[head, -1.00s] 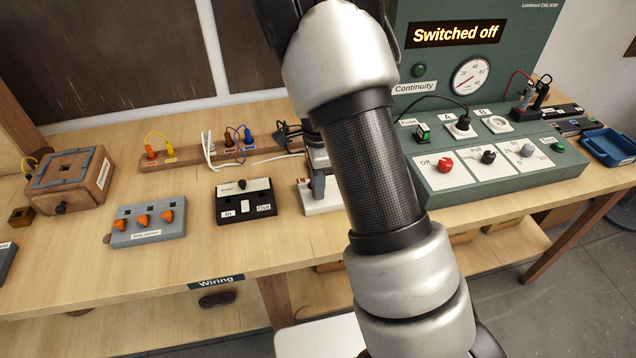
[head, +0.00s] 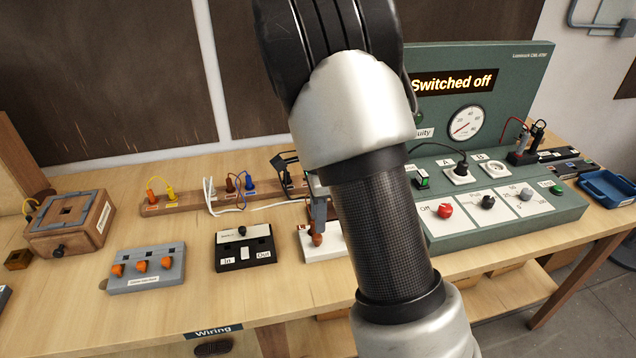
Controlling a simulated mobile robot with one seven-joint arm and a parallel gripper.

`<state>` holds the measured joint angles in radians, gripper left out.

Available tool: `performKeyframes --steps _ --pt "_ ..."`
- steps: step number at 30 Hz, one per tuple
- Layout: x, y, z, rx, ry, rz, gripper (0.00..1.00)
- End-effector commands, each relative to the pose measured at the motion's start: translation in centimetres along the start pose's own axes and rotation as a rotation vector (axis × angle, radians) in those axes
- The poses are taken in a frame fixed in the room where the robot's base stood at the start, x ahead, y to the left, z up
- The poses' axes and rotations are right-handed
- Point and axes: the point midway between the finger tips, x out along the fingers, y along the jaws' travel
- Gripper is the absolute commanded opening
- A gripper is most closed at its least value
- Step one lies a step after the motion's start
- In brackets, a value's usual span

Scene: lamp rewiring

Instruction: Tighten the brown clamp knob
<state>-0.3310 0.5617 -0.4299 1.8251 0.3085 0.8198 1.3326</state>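A small brown knob (head: 317,239) stands on a white block (head: 322,252) at the middle of the bench, just left of my arm. It appears to be the brown clamp knob. A brown label or part (head: 303,228) shows at the block's left edge. My gripper (head: 318,214) is mostly hidden behind my arm; a grey finger points down right above the brown knob. I cannot tell whether it touches the knob or how far the fingers are apart. The right part of the white block is hidden by my arm.
A black In/Out box (head: 245,248) and a grey block with orange levers (head: 146,268) stand to the left. A wooden strip with plugs (head: 185,199) and a white cable lie behind. The green test panel (head: 545,208), reading "Switched off", stands at the right.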

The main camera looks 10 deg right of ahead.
Motion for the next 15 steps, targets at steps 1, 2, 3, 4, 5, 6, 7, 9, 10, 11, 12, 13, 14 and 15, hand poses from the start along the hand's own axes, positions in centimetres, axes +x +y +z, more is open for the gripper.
performKeyframes --steps 1,2,3,4,5,6,7,9,10,11,12,13,14,15 --pt "-1.6 -0.1 0.1 -0.001 -0.002 -0.006 0.28" --pt "-2.3 -0.1 0.1 -0.001 -0.002 -0.004 0.28" --pt "-3.3 -0.1 0.0 -0.001 -0.001 -0.005 0.28" --pt "-4.0 -0.1 0.1 0.000 -0.002 -0.004 0.28" --pt "-4.8 -0.1 0.1 -0.001 -0.002 -0.005 0.28" --pt "-5.8 -0.1 0.1 -0.001 -0.002 -0.004 0.28" --pt "-6.4 -0.1 0.0 -0.001 -0.001 -0.004 0.28" --pt "-7.9 -0.1 0.1 0.000 -0.002 -0.004 0.28" --pt "-8.4 -0.1 0.1 0.000 -0.002 -0.003 0.28" --pt "-8.9 0.0 0.0 0.000 -0.001 -0.002 0.28" --pt "-9.6 0.0 0.0 0.000 -0.001 -0.001 0.28" --pt "-10.0 -0.1 0.0 -0.001 -0.001 -0.002 0.28" --pt "-10.3 0.0 0.0 0.000 -0.001 -0.001 0.28" --pt "-10.7 0.0 0.0 0.000 -0.001 0.000 0.28"
